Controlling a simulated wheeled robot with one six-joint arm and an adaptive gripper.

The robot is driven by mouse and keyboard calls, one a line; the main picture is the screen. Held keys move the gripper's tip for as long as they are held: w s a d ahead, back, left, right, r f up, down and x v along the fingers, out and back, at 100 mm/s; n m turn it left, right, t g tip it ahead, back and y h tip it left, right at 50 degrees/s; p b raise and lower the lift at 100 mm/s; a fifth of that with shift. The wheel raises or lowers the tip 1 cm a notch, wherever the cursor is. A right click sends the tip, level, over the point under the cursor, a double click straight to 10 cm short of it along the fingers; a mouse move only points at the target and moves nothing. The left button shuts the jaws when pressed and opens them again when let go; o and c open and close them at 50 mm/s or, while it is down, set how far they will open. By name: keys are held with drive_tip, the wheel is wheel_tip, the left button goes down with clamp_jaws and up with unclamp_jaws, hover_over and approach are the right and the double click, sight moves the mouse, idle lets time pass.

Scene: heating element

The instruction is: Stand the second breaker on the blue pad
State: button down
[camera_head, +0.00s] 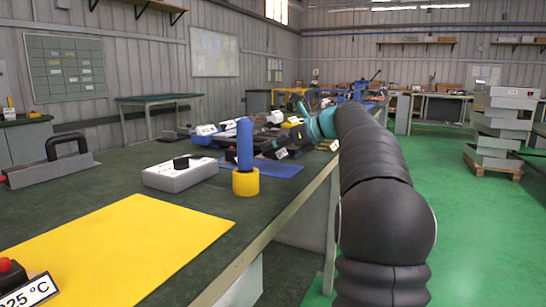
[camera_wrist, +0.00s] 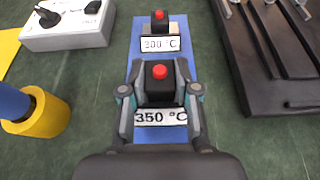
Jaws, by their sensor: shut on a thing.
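My gripper (camera_wrist: 158,90) is shut on a dark breaker (camera_wrist: 160,85) with a red button and a white "350 °C" label (camera_wrist: 161,117). It holds this breaker upright over the near part of the blue pad (camera_wrist: 133,55). Whether its base touches the pad is hidden. Another breaker (camera_wrist: 159,27), labelled "300 °C", stands on the far part of the pad, apart from the held one. In the head view the blue pad (camera_head: 288,170) lies on the bench under my gripper (camera_head: 278,145). A third breaker (camera_head: 10,278), labelled with "25 °C" visible, sits at the yellow mat's near edge.
A blue rod in a yellow ring (camera_head: 246,182) stands close to the pad. A grey control box (camera_head: 180,173) with a black knob is beside it. A black ribbed part (camera_wrist: 265,60) lies right of the pad in the wrist view. The yellow mat (camera_head: 130,245) has bare room.

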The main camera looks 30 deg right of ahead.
sight(281, 152)
drive_tip(key=shift+f+b, duration=0.3)
drive_tip(key=shift+f, duration=1.15)
drive_tip(key=shift+f, duration=0.15)
drive_tip(key=c, duration=0.8)
unclamp_jaws()
drive_tip(key=shift+c, duration=0.2)
drive_tip(key=shift+r, duration=0.2)
drive_tip(key=shift+s+d+r, duration=0.15)
drive_tip(key=shift+s+d, duration=0.1)
drive_tip(key=p+v, duration=0.1)
drive_tip(key=v, duration=1)
drive_tip(key=shift+s+r, duration=0.1)
drive_tip(key=shift+r, duration=0.05)
